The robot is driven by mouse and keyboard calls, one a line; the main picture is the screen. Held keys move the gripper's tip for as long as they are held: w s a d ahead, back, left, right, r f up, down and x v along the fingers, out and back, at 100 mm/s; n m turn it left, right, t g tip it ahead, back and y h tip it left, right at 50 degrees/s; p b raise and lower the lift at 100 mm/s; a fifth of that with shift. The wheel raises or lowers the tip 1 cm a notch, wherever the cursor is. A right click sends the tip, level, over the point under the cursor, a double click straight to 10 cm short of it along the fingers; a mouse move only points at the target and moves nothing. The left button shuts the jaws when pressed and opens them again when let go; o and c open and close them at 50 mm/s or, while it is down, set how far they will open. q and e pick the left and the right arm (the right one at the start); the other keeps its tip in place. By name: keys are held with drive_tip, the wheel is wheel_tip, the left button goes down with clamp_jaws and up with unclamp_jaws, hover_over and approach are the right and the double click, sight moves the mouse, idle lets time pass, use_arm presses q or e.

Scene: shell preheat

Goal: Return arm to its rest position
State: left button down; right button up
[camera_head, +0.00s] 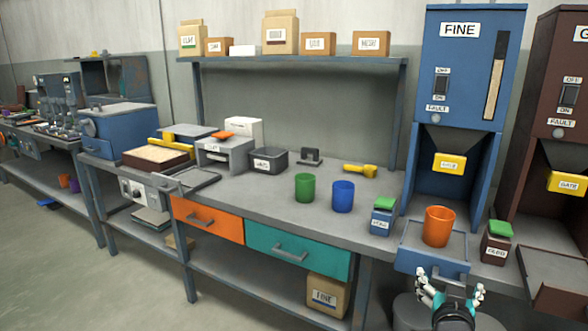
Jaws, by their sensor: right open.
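My right gripper (450,291) is at the bottom right of the head view. Its fingers are spread open, with nothing between them. It points at the front of the blue FINE dispenser (461,75). An orange cup (438,226) stands upright on the dispenser's blue tray (408,255), under the yellow gate (450,162). The gripper is in front of and below the cup, apart from it in the picture. My left gripper is not in view.
A green cup (305,187) and a blue cup (343,196) stand on the grey workbench (270,208). Small boxes with green tops (383,219) flank the tray. A brown dispenser (562,95) stands at the right. Open floor (50,260) lies at the left.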

drive_tip(key=s+a+f+n+g+y, duration=0.2)
drive_tip(key=s+a+f, duration=0.1)
drive_tip(key=s+f, duration=0.35)
drive_tip(key=s+a+f+n+g+y, duration=0.1)
drive_tip(key=s+a+f+g+y, duration=0.2)
drive_tip(key=s+f, duration=0.4)
drive_tip(key=s+a+f+n+g+y, duration=0.1)
drive_tip(key=s+a+f+n+g, duration=0.2)
drive_tip(key=s, duration=0.6)
drive_tip(key=s+a+f+n+g+y, duration=0.1)
drive_tip(key=s+a+f+g+y, duration=0.1)
drive_tip(key=s+a+f, duration=0.55)
wheel_tip(320, 180, down, 23)
drive_tip(key=s+d+g, duration=0.2)
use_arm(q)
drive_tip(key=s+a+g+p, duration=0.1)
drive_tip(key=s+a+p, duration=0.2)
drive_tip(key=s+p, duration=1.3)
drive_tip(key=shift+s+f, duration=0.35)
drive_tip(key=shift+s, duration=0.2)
use_arm(e)
drive_tip(key=s+d+f, duration=0.1)
drive_tip(key=s+d, duration=0.2)
drive_tip(key=s, duration=1.4)
drive_tip(key=shift+g+h, duration=0.3)
drive_tip(key=shift+g, duration=0.1)
